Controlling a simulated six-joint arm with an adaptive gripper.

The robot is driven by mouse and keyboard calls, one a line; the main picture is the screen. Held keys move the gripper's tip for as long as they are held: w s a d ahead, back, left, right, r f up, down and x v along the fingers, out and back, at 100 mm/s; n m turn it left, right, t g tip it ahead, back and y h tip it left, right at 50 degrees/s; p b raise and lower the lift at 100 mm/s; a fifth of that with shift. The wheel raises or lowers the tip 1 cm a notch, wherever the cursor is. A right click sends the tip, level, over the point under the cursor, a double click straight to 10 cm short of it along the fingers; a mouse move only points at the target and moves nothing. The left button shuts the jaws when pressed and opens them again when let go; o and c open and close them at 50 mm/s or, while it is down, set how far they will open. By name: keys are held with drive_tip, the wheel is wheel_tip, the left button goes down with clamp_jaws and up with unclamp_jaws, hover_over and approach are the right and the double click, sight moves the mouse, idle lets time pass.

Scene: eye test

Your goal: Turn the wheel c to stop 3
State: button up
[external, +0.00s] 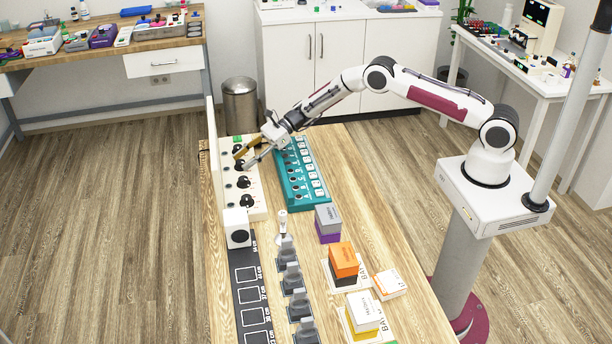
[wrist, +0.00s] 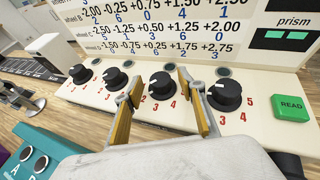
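A cream panel (external: 257,205) carries a row of black knobs with red stop numbers. In the wrist view, the knobs stand at the far left (wrist: 82,75), left (wrist: 114,78), middle (wrist: 162,85) and right (wrist: 225,95). I cannot read which knob is wheel c. My gripper (wrist: 160,84) is open, its yellow-padded fingers on either side of the middle knob, with visible gaps and no clear contact. In the external view my gripper (external: 241,161) is at the panel, partly hiding a knob. The middle knob's pointed stop is too small to tell.
A chart board (wrist: 180,35) with rows of wheel values rises behind the knobs. A green READ button (wrist: 290,107) sits right of them. A teal device (external: 318,193) with buttons lies beside the panel. Boxes (external: 343,262) and grey holders (external: 290,278) stand farther along the table.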

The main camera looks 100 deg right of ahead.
sight(241, 161)
drive_tip(key=shift+v, duration=0.85)
drive_tip(key=v, duration=0.2)
drive_tip(key=shift+s+d+r, duration=0.1)
drive_tip(key=shift+s+r, duration=0.1)
drive_tip(key=shift+s, duration=0.05)
wheel_tip(241, 161, up, 7)
drive_tip(key=shift+s, duration=0.15)
